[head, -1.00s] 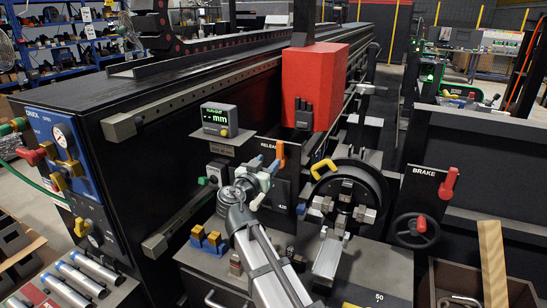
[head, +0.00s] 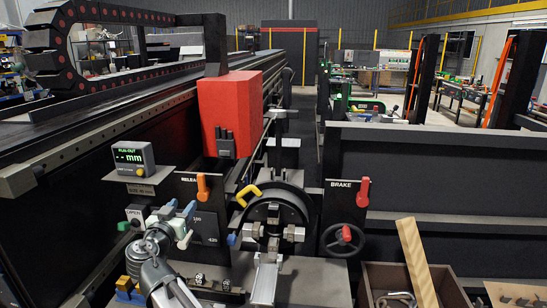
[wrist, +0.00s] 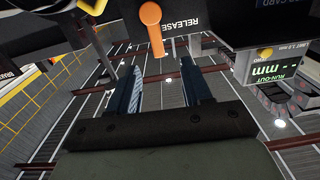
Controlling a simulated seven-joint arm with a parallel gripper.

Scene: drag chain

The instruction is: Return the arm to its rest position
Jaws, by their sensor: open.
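My arm comes up from the bottom left of the head view. My gripper (head: 183,212) is in front of the RELEASE panel (head: 187,190), below and left of its orange lever (head: 202,187). In the wrist view my gripper (wrist: 166,85) shows two dark blue fingers spread apart with nothing between them. The orange lever (wrist: 151,28) appears just beyond the fingers, with the panel upside down. I cannot tell the exact gap between fingers and panel.
The run-out display (head: 132,158) stands left of my gripper. The round chuck (head: 272,220) with a yellow handle is on the right. The BRAKE panel (head: 343,220) with red lever and handwheel is farther right. A red box (head: 231,110) and black drag chain (head: 50,65) are behind.

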